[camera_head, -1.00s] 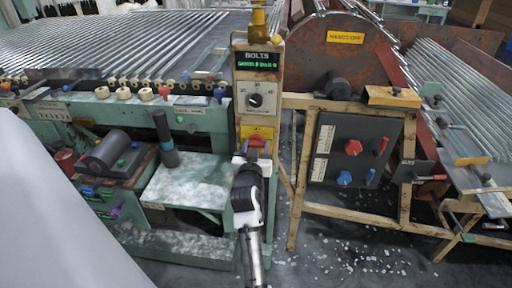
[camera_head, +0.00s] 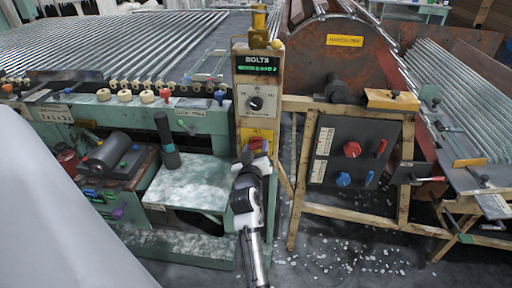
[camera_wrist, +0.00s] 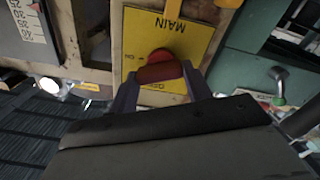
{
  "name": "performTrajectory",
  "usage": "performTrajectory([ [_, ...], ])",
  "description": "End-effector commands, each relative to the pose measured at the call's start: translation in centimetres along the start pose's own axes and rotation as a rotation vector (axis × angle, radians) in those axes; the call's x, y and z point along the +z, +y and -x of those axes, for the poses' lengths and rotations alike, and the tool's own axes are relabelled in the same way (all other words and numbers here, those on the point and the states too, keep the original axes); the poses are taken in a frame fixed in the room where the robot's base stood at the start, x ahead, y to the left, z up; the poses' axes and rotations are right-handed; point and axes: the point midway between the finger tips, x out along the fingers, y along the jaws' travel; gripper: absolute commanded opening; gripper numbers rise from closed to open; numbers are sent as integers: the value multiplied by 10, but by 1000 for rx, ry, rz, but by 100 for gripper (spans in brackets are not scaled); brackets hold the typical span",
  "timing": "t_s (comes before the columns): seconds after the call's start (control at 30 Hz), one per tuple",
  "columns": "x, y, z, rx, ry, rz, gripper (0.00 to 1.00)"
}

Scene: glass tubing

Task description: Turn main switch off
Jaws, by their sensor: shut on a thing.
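The main switch is a red rotary knob (camera_wrist: 158,68) on a yellow plate (camera_wrist: 185,40) marked "MAIN", which appears upside down in the wrist view. In the head view the yellow plate (camera_head: 265,134) is low on the upright wooden post, with the red knob (camera_head: 257,144) partly hidden by my gripper. My gripper (camera_wrist: 160,78) is shut on the knob, one finger on each side of its red grip. It also shows in the head view (camera_head: 251,155). An "ON" mark is on the plate; the other lettering is partly hidden.
A dark panel (camera_head: 350,150) with red and blue knobs stands to the right. A green machine bench (camera_head: 190,185) stands to the left.

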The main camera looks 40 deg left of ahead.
Motion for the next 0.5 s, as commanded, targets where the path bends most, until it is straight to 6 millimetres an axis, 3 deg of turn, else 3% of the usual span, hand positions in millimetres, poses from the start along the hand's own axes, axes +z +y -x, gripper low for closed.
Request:
performTrajectory([
  [0.5,-4,-1,0,0,0,493,26],
])
